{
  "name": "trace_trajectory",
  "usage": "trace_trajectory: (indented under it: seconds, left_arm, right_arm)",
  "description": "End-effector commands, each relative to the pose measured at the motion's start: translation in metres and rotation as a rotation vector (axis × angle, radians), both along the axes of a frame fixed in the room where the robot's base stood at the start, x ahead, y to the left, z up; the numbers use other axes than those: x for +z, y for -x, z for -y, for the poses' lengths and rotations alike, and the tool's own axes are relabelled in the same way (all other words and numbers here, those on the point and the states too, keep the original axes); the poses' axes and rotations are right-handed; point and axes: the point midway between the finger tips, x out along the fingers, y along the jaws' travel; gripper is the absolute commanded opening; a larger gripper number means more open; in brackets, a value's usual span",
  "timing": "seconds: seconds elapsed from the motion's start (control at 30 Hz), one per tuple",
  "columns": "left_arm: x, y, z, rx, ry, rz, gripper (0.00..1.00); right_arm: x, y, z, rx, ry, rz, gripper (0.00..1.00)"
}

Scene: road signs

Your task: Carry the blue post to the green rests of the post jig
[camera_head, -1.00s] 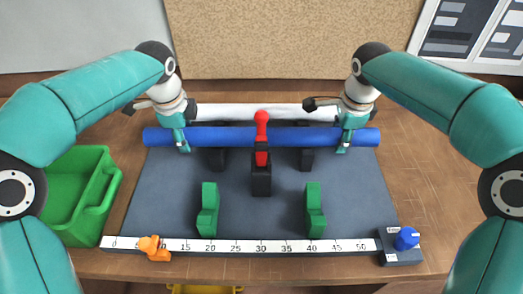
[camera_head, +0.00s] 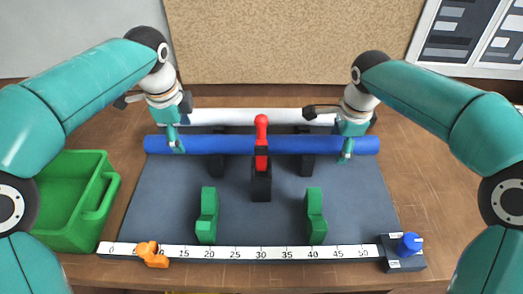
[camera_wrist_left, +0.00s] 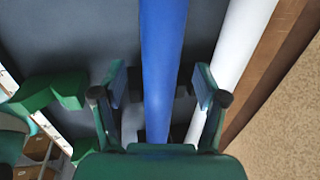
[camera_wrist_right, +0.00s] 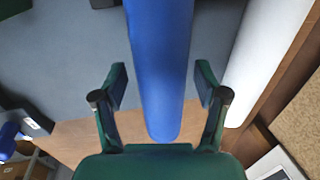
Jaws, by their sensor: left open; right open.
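The blue post (camera_head: 215,145) lies level across the back of the dark mat, by the black supports (camera_head: 217,163). My left gripper (camera_head: 175,148) is open over its left part; in the left wrist view the post (camera_wrist_left: 163,60) runs between the parted fingers (camera_wrist_left: 160,88). My right gripper (camera_head: 346,156) is open over its right part; in the right wrist view the post (camera_wrist_right: 160,70) lies between the fingers (camera_wrist_right: 162,88), with its end showing. Two green rests, left (camera_head: 207,217) and right (camera_head: 315,217), stand empty nearer the front.
A red upright lever (camera_head: 261,128) on a black block (camera_head: 261,187) stands mid-mat, in front of the post. A white post (camera_head: 240,115) lies behind. A ruler (camera_head: 235,252) with an orange slider (camera_head: 151,254) and blue knob (camera_head: 408,243) edges the front. A green bin (camera_head: 70,200) stands left.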

Motion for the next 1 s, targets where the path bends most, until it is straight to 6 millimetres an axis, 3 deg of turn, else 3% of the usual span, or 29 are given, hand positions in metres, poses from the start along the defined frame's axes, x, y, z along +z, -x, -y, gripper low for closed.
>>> trace_trajectory:
  seconds: [0.1,0.3,0.57,1.0]
  left_arm:
    - [0.026,0.004,0.001,-0.001,0.003,0.006,0.73]
    - [0.059,0.011,0.001,-0.001,0.002,0.002,0.73]
    - [0.074,0.015,0.0,0.0,0.001,-0.001,0.73]
    - [0.074,0.015,0.0,0.0,0.001,-0.001,0.73]
  right_arm:
    - [0.0,0.0,0.0,0.0,0.0,0.0,0.73]
    - [0.0,0.0,0.0,0.0,0.0,0.0,0.73]
    - [0.008,0.001,0.0,0.0,0.0,0.002,0.73]
    - [0.086,0.016,-0.001,0.0,-0.002,0.004,0.73]
